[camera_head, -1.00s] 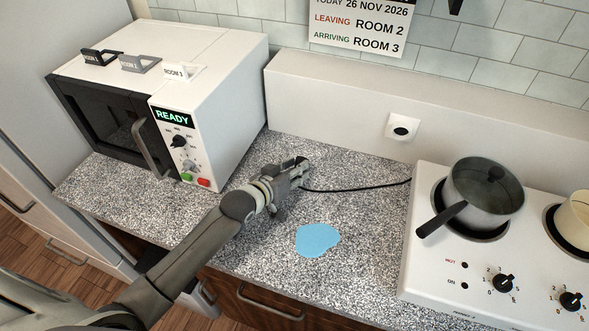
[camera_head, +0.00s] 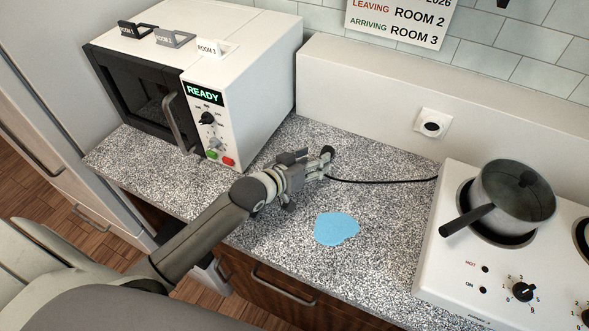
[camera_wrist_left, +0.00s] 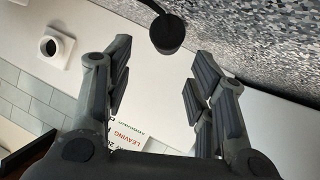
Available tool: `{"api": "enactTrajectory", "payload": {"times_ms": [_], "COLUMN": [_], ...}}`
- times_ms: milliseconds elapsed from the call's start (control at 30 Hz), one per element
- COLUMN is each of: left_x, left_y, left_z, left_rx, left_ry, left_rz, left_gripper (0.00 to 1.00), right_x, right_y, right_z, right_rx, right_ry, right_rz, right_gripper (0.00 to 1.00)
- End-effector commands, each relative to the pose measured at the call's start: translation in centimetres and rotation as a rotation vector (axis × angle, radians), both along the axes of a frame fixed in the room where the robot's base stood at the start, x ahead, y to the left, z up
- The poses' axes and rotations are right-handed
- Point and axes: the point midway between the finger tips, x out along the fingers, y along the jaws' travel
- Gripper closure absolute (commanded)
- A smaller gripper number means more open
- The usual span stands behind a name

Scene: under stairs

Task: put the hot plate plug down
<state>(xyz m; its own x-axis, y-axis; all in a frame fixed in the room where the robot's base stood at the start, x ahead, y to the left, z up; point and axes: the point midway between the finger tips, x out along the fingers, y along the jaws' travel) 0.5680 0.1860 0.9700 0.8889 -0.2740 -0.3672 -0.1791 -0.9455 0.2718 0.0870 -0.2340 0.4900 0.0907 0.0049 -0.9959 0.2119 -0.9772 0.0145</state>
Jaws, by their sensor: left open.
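The hot plate plug (camera_head: 328,153) is a small black piece at the tip of my left gripper, over the speckled counter. In the left wrist view the plug (camera_wrist_left: 167,34) is a black round body just beyond the fingertips, with its cord curving away at the top. My left gripper (camera_wrist_left: 158,75) is open, with a clear gap between its fingers, and does not clasp the plug. It also shows in the head view (camera_head: 312,168), low over the counter. Whether the plug touches the counter is hard to tell. The black cord (camera_head: 385,181) runs right to the hot plate (camera_head: 436,235).
A wall socket (camera_head: 432,126) sits on the white ledge behind. A blue patch (camera_head: 337,229) lies on the counter in front of the cord. A white microwave (camera_head: 255,75) stands at the left. A lidded pot (camera_head: 515,197) sits on the hot plate. Bare counter surrounds the gripper.

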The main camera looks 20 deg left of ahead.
Motion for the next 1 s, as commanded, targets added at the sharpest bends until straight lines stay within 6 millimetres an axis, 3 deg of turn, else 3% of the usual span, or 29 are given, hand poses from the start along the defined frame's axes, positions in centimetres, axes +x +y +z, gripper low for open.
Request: {"api": "enactTrajectory", "payload": {"times_ms": [200, 433, 600, 1000], "left_x": [-3.6, -6.4, -7.3, -7.5], "left_y": [1.1, 2.0, 2.3, 2.3], "left_z": [1.2, 2.5, 2.9, 3.1], "left_rx": [0.001, -0.001, 0.000, 0.000], "left_ry": [0.002, 0.002, 0.002, 0.001], "left_rz": [0.000, 0.000, 0.001, 0.001], "left_gripper": [0.49, 0.49, 0.49, 0.49], "right_x": [0.0, 0.0, 0.0, 0.0], "right_y": [0.0, 0.0, 0.0, 0.0], "right_z": [-0.6, -1.0, -1.2, -1.1], "right_rx": [0.000, 0.000, 0.000, 0.000], "right_ry": [0.000, 0.000, 0.000, 0.000], "right_rz": [0.000, 0.000, 0.001, 0.001], "right_gripper": [0.60, 0.60, 0.60, 0.60]}}
